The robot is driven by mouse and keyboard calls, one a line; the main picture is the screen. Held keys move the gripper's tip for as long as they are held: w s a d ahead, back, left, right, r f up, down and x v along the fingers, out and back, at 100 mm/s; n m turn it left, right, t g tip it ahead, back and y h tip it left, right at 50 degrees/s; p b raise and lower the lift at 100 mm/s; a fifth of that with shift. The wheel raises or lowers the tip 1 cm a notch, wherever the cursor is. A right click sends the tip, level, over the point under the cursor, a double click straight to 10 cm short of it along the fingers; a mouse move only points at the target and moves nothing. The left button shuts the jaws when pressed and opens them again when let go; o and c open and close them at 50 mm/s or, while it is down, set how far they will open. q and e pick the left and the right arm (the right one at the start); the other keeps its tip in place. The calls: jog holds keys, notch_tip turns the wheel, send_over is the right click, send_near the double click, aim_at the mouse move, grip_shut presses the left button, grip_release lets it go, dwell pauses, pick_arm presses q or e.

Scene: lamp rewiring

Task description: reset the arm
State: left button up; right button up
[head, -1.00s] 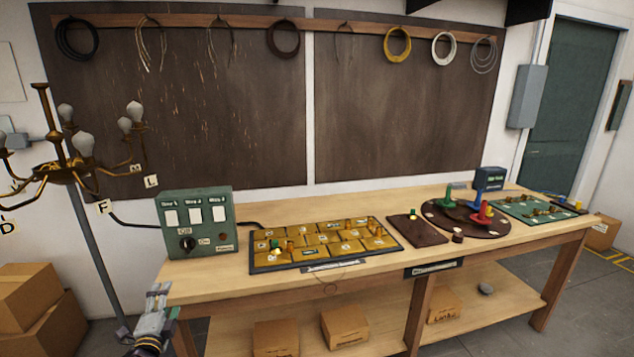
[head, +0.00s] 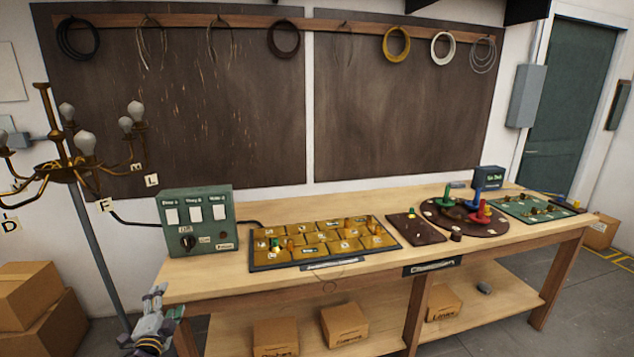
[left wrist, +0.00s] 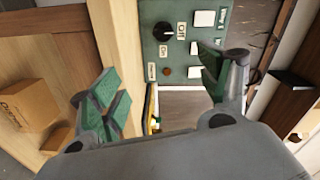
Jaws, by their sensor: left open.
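My left gripper (head: 155,307) is low at the left front of the workbench (head: 370,262), off its left end. In the left wrist view the left gripper (left wrist: 165,90) has its two green-padded fingers wide apart with nothing between them. The green switch box (head: 198,222) stands on the bench's left end, beyond the gripper and apart from it. It also shows in the left wrist view (left wrist: 180,70), with its black knob and white switches. My right gripper is in neither view.
A brass chandelier (head: 70,172) on a stand is at the left. Cardboard boxes (head: 45,300) stand on the floor below it. The bench holds a tray of yellow tiles (head: 325,243), a round dark board (head: 462,218) and a green board (head: 535,208). Boxes (head: 344,323) sit on the lower shelf.

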pick_arm(q)
jog(key=s+f+n+g+h, duration=0.1)
jog(key=s+f+n+g, duration=0.25)
jog(key=f, duration=1.25)
jog(key=s+f+n+g, duration=0.3)
jog(key=s+f+n, duration=0.15)
jog(key=f, duration=1.15)
jog(key=s+d+f+n+g+h, duration=0.1)
jog(key=s+d+f+g, duration=0.25)
jog(key=s+f, duration=1.3)
jog(key=s+d+f+g, duration=0.2)
jog(key=s+f, duration=0.3)
jog(key=s, duration=0.5)
jog(key=s+d+f+g+h, duration=0.1)
jog(key=s+d+f, duration=0.4)
jog(key=s, duration=0.5)
jog(key=s+d+f+g, duration=0.3)
jog(key=s+f, duration=0.2)
jog(key=s, duration=0.5)
jog(key=shift+s+d+n+h, duration=0.3)
jog(key=shift+s+h, duration=0.05)
jog(key=shift+h, duration=0.05)
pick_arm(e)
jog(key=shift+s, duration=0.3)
